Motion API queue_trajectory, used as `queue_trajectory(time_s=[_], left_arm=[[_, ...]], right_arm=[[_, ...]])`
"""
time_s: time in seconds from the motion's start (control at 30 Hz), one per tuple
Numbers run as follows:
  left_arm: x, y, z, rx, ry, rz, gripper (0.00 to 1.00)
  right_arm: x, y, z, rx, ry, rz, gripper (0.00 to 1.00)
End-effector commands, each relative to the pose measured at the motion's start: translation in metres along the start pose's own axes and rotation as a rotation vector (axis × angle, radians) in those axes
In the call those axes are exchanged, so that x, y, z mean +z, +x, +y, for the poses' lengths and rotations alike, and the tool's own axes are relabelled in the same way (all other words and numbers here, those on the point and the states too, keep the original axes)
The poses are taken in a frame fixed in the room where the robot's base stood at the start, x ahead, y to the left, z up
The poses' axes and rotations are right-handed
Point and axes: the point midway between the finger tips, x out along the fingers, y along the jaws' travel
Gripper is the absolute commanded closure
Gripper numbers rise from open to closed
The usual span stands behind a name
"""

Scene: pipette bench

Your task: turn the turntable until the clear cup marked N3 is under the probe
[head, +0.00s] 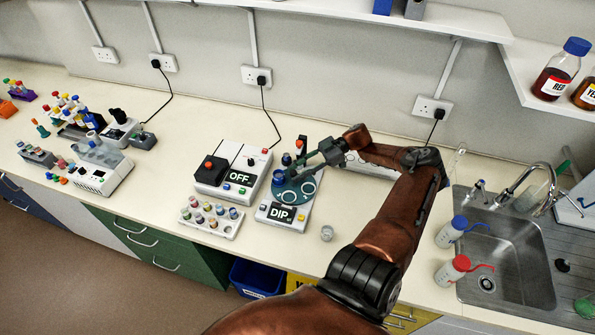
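No N3 mark is readable. The probe is not clearly distinguishable behind my gripper. My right gripper (303,162) reaches in from the right, over the back of the turntable. Its fingers are too small and dark to tell their opening or contact. My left gripper is out of view.
A small clear cup (327,233) stands on the bench at front right. The sink (510,255) and two wash bottles are farther right. Bench between left equipment and OFF unit is clear.

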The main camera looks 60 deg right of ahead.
Motion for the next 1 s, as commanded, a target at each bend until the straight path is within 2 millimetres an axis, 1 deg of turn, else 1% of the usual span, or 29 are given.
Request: queue_trajectory(time_s=[0.03,0.27,0.37,0.47,0.7,0.8,0.9,1.0], left_arm=[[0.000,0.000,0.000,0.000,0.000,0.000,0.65],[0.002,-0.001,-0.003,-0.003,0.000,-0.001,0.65],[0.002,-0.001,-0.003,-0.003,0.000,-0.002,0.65],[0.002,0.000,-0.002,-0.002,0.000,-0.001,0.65],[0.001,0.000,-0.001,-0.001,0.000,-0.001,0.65],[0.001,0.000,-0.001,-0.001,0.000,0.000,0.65],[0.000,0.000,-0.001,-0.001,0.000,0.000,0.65],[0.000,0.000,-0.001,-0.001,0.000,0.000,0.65]], right_arm=[[-0.003,-0.001,0.003,0.006,-0.004,0.002,0.62],[-0.004,-0.002,0.004,0.008,-0.006,0.003,0.62],[-0.004,-0.006,0.005,0.009,-0.006,0.002,0.62],[-0.004,-0.017,0.005,0.010,-0.006,0.001,0.62],[-0.002,-0.053,0.003,0.006,-0.003,0.000,0.62],[-0.001,-0.066,0.003,0.006,-0.002,0.000,0.62],[-0.001,-0.075,0.002,0.004,-0.002,0.001,0.62],[-0.001,-0.079,0.001,0.003,-0.002,0.001,0.62]])
